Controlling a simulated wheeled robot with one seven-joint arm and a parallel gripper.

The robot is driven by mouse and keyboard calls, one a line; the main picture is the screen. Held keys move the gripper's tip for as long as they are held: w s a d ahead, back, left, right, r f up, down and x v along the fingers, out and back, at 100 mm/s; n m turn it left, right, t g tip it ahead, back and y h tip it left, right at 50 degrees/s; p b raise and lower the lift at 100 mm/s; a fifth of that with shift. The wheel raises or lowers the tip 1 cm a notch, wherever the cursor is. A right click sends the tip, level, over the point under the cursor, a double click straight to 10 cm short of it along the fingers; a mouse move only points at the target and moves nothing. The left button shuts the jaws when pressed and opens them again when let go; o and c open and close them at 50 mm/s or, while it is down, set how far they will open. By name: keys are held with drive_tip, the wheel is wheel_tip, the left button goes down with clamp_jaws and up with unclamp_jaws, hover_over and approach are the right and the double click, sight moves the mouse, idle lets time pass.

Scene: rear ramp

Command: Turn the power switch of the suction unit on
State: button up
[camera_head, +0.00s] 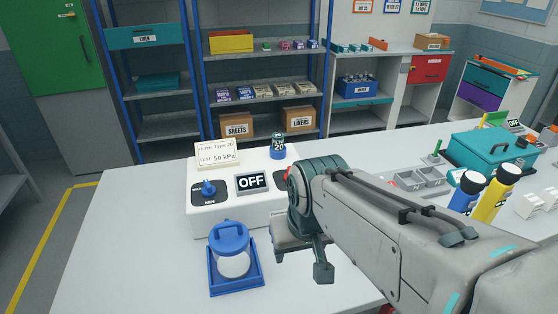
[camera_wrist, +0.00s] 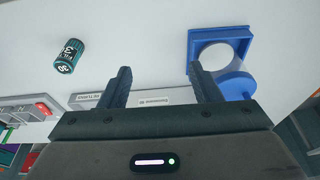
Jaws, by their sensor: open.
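The suction unit (camera_head: 228,215) is a white box on the white table in the head view. Its display (camera_head: 252,183) reads OFF. A blue knob (camera_head: 208,188) marked MIN is on its left side. A dark panel with a red part (camera_head: 281,177), perhaps the power switch, is at its right, partly hidden by my arm. My gripper (camera_head: 305,258) is open and empty, pointing down just right of the unit's front. In the wrist view my gripper (camera_wrist: 163,82) shows both fingers apart with nothing between them. I cannot make out the switch there.
A blue holder with a clear lidded jar (camera_head: 234,258) stands before the unit; a blue holder (camera_wrist: 192,45) also shows in the wrist view. A numbered cylinder (camera_head: 278,148) and a sign (camera_head: 217,155) are at the unit's back. Bottles (camera_head: 495,193) and a teal case (camera_head: 490,153) are right.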

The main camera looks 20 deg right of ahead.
drive_tip(key=w+d+r+m+g, duration=0.1)
drive_tip(key=w+r+m, duration=0.3)
drive_tip(key=w, duration=0.3)
drive_tip(key=w+d+r+m, duration=0.2)
drive_tip(key=w+r+m, duration=0.2)
drive_tip(key=w, duration=0.3)
drive_tip(key=m+g, duration=0.2)
drive_tip(key=m, duration=0.8)
approach(291, 169)
wheel_tip(291, 169, down, 9)
drive_tip(key=shift+s+f+p, duration=0.1)
drive_tip(key=shift+p, duration=0.35)
drive_tip(key=c, duration=1)
